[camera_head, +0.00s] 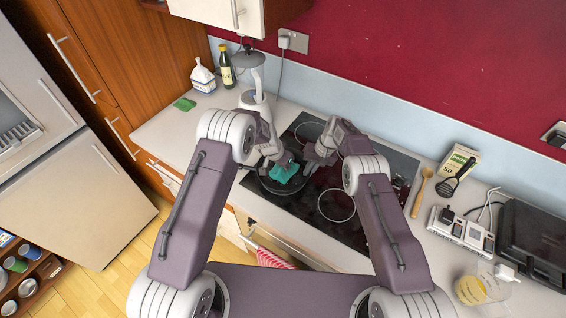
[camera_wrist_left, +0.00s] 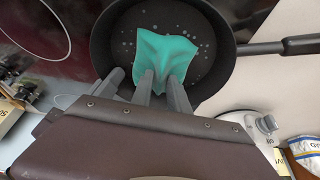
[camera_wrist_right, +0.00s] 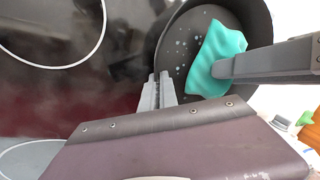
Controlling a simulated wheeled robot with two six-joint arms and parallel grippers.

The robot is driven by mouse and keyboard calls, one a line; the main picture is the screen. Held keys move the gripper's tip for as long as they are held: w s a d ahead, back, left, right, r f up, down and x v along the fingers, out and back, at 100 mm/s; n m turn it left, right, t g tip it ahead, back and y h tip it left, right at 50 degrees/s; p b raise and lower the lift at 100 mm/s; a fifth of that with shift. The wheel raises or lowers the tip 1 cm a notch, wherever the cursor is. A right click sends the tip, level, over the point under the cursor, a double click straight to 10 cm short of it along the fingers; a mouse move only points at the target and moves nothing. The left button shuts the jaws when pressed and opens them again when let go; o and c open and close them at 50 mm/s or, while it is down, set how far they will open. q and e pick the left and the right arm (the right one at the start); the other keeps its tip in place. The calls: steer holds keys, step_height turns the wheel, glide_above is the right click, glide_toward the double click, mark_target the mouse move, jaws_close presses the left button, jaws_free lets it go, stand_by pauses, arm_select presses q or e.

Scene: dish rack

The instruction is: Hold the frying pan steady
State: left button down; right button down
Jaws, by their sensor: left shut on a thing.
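The black frying pan (camera_head: 264,187) sits on the dark glass hob, with small white spots on its inside base. It also shows in the left wrist view (camera_wrist_left: 212,100), its handle pointing right, and in the right wrist view (camera_wrist_right: 178,52). A green cloth (camera_head: 284,173) lies bunched inside the pan. My left gripper (camera_wrist_left: 161,82) is shut on the cloth, low over the pan's inside. My right gripper (camera_wrist_right: 159,82) is at the pan's rim, its fingers close together with the pan wall between them. The fingertips' contact is partly hidden in the head view.
The hob (camera_head: 374,228) has free room right of the pan. A bottle (camera_head: 225,68), a white carton (camera_head: 203,77) and a green sponge (camera_head: 184,104) stand on the left counter. A wooden spoon (camera_head: 421,190) and a black spatula (camera_head: 457,178) lie at right.

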arm_select(q)
steer(key=shift+f, duration=1.3)
